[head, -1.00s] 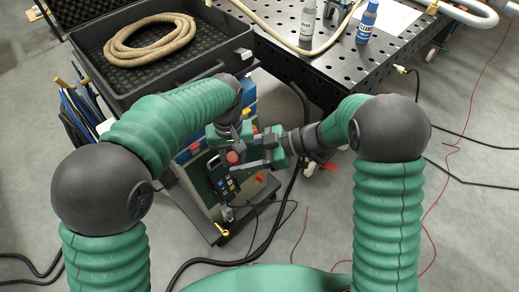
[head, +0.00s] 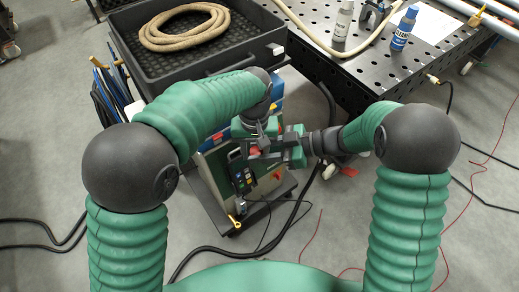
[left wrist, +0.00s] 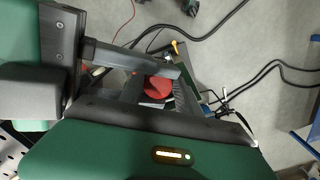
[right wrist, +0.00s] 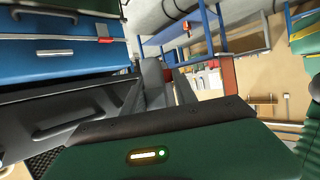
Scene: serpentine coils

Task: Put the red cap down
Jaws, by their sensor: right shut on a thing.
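The red cap (head: 254,150) is in the air in front of me, above the cart, where both grippers meet. It also shows in the left wrist view (left wrist: 158,87), partly covered by a dark finger of my right gripper. My right gripper (head: 262,154) reaches in from the right and is shut on the cap. My left gripper (head: 256,141) comes from above left. In the left wrist view its two fingers stand apart, one on each side of the cap; whether they touch it is unclear.
A cart (head: 232,205) with a control panel stands below the grippers. A black case (head: 205,68) with a coiled tan hose (head: 184,27) is at the back left. A perforated table (head: 372,75) with a white bottle and a blue bottle (head: 404,28) is at the back right. Cables cross the floor.

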